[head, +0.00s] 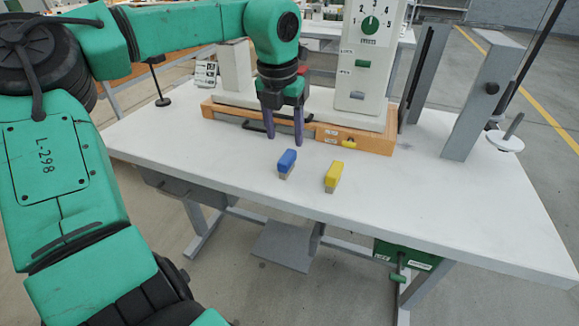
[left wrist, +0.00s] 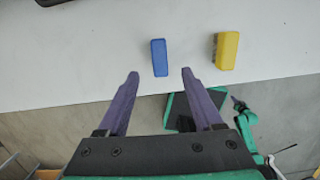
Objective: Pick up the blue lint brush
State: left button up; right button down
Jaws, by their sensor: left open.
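The blue lint brush (head: 287,162) lies on the white table near its front edge. It also shows in the left wrist view (left wrist: 159,57), ahead of and between the fingertips. My left gripper (head: 284,141) is open and empty, with its two purple fingers pointing down above the table behind the brush in the head view. The fingers also show in the left wrist view (left wrist: 160,74), apart from the brush. My right gripper is not in view.
A yellow brush (head: 333,176) lies right of the blue one. Behind stands a press with a dial panel (head: 362,60) on an orange wooden base (head: 370,141). A grey post (head: 480,100) stands at the right. The white tabletop (head: 450,200) is clear at front right.

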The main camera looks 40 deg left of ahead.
aim_at(287, 156)
pick_arm(q)
jog(key=f, duration=0.3)
jog(key=w+f, duration=0.1)
jog(key=f, duration=0.5)
jog(key=shift+w+a, duration=0.2)
jog(key=shift+a, duration=0.05)
grip_shut()
